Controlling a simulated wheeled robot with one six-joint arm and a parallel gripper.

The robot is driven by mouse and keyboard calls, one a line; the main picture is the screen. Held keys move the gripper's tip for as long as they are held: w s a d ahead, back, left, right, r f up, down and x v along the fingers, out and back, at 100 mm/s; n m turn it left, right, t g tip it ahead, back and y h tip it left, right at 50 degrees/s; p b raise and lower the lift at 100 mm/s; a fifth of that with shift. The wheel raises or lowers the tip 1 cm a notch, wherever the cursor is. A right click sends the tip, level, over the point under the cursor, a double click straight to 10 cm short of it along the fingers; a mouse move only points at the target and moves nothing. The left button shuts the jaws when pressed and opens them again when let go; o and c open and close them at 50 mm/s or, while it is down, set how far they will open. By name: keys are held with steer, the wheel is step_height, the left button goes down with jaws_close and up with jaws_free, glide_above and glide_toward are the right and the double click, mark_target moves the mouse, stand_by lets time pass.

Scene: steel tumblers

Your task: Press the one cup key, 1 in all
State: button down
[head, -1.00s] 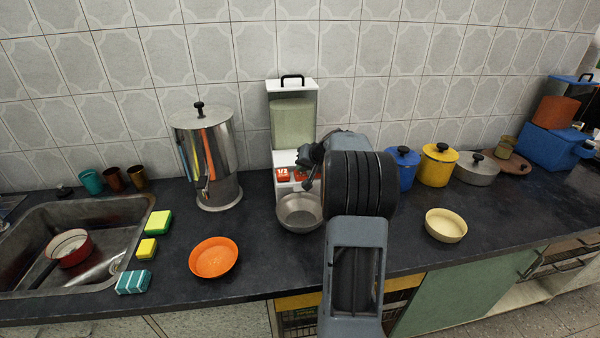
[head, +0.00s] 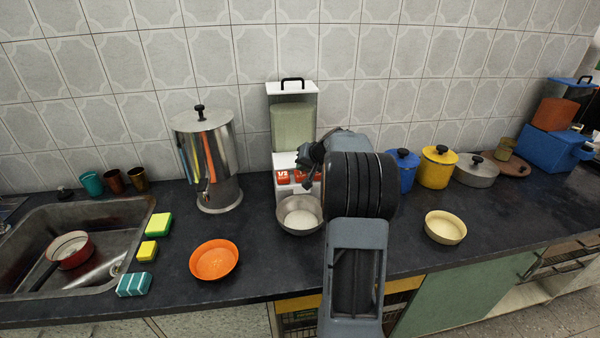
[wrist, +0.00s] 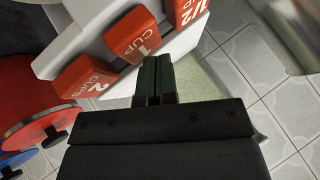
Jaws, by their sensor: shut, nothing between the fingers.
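The white dispenser (head: 293,125) with a clear bin of pale grain stands against the wall. In the wrist view its red keys read 1/2 CUP (wrist: 190,10), 1 CUP (wrist: 137,36) and 2 CUPS (wrist: 84,75). My gripper (wrist: 155,62) is shut and empty, its tips right by the lower edge of the one cup key. I cannot tell whether they touch it. In the head view my arm hides part of the key panel. A metal bowl (head: 282,222) stands under the dispenser with a pale filling in it.
A steel urn (head: 207,160) stands left of the dispenser, and an orange bowl (head: 214,262) is in front of it. Blue (head: 403,168) and yellow (head: 437,167) pots stand to the right, with a cream bowl (head: 445,228) in front. The sink (head: 110,210) is at far left.

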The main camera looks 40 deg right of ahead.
mark_target(302, 173)
steer(key=shift+r, duration=0.45)
steer(key=shift+r, duration=0.15)
steer(key=shift+r+p, duration=1.6)
steer(key=shift+r, duration=0.75)
